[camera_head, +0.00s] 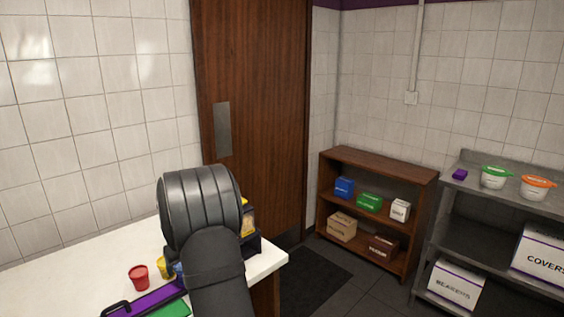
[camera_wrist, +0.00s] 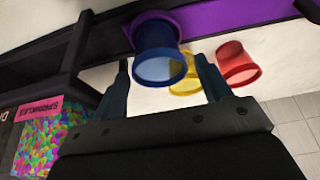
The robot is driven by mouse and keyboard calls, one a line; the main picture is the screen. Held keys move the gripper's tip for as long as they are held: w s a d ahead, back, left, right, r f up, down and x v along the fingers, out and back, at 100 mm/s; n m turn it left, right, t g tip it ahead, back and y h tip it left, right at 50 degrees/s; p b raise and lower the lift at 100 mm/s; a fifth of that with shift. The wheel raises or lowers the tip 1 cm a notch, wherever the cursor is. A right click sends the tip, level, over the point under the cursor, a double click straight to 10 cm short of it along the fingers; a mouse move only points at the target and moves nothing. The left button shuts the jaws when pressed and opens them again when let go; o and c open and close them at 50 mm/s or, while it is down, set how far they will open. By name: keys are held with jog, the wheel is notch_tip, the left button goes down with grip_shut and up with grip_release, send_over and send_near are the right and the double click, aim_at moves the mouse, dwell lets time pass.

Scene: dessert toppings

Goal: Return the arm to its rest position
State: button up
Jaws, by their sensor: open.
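My gripper (camera_wrist: 163,82) shows in the wrist view with its two fingers spread apart. A blue cup (camera_wrist: 160,66) is seen between and beyond the fingertips; I cannot tell whether they touch it. A yellow cup (camera_wrist: 187,82) is partly hidden behind the right finger. A red cup (camera_wrist: 238,64) is to the right of the fingers. In the head view my dark arm covers the gripper and much of the white counter (camera_head: 85,258). The red cup (camera_head: 139,278) and part of the yellow cup (camera_head: 163,267) show to the left of my arm.
A purple bar-like piece (camera_head: 150,301) and a green surface (camera_head: 172,311) lie at the counter front. A box of colourful sprinkles (camera_wrist: 48,140) is at left in the wrist view. A wooden shelf (camera_head: 383,175) and a metal rack (camera_head: 458,207) stand to the right. Floor lies between counter and shelf.

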jog(key=x, duration=0.3)
jog(key=shift+f, duration=0.2)
notch_tip(320, 180, up, 3)
jog(key=shift+f, duration=0.15)
jog(key=shift+r, duration=0.9)
